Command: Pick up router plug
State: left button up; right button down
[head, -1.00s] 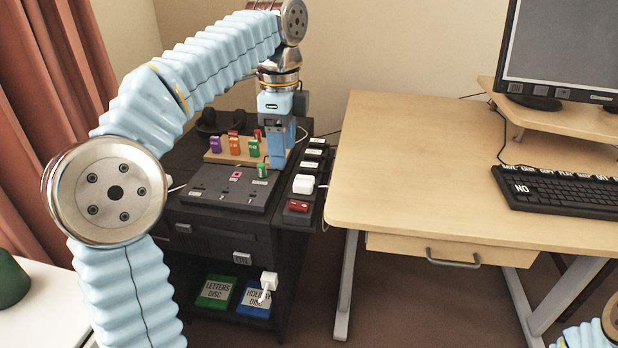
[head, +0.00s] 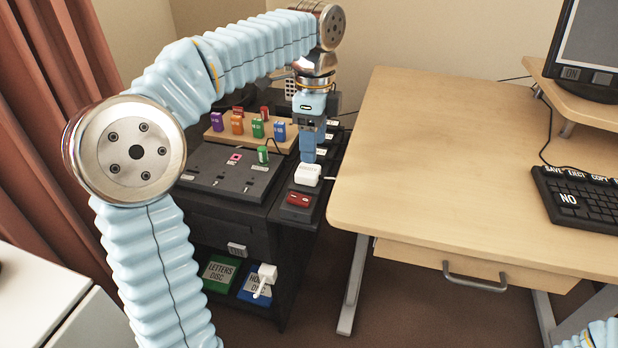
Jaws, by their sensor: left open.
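A white plug (head: 308,174) sits in the black power strip (head: 297,213) along the right edge of the dark cabinet. No router label on it can be read. My left gripper (head: 308,160) points down directly above this plug, open, its fingertips at or just over the plug's top; I cannot tell whether they touch. The gripper hides part of the strip behind it. A second white plug (head: 266,273) is lower down, in front of the disc cases. My right gripper is out of view; only a bit of that arm shows at bottom right.
A red switch (head: 299,199) is on the strip in front of the plug. Left of it are a slotted black panel (head: 205,177) and a wooden rack (head: 230,140) with coloured blocks. The wooden desk (head: 430,160) stands close on the right.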

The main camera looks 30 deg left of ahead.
aim_at(311, 169)
pick_arm(q)
jog(key=f, duration=0.4)
jog(key=f+b, duration=0.1)
jog(key=f, duration=0.1)
jog(key=shift+s+a, duration=0.1)
jog(key=shift+s, duration=0.15)
jog(key=shift+c, duration=0.4)
jog(key=c, duration=0.7)
jog(key=shift+r, duration=0.15)
